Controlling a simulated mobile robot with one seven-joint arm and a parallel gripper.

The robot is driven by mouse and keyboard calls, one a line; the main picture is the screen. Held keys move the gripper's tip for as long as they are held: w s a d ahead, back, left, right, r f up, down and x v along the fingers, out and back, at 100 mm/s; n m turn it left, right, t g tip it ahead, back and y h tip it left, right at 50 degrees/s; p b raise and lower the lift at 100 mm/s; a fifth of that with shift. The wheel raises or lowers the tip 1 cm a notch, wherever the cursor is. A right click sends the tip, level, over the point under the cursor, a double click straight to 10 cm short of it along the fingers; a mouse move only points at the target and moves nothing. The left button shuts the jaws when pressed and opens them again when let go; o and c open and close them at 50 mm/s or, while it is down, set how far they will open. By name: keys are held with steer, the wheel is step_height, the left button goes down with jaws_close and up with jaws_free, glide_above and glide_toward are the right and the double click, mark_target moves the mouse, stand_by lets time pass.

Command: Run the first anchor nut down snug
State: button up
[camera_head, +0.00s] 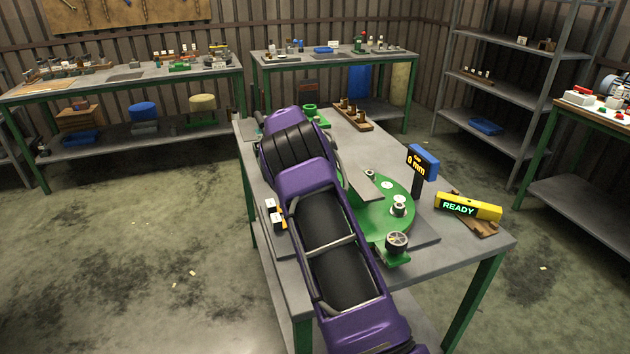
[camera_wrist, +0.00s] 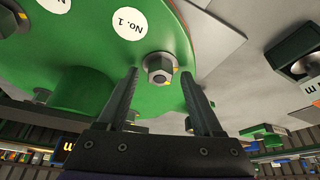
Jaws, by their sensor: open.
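The anchor nut by the "No. 1" label is a grey hex nut (camera_wrist: 160,69) on a washer, near the edge of the green base (camera_wrist: 215,30) in the wrist view. The white label (camera_wrist: 129,22) lies beside it. My gripper (camera_wrist: 160,76) is open, its two dark fingers apart on either side of the nut in the picture. I cannot tell whether they touch it or how deep they reach. In the head view the green base (camera_head: 375,222) is partly covered by my purple arm, which hides the gripper. I cannot tell how tight the nut is.
A display (camera_head: 416,165) reading "0 mm" stands behind the base. A yellow tool (camera_head: 468,207) showing "READY" lies at the table's right. A wooden block with pegs (camera_head: 352,116) sits at the table's far end.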

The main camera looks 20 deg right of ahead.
steer(key=p+v, duration=0.1)
steer(key=v, duration=1.6)
steer(key=shift+a+r, duration=0.15)
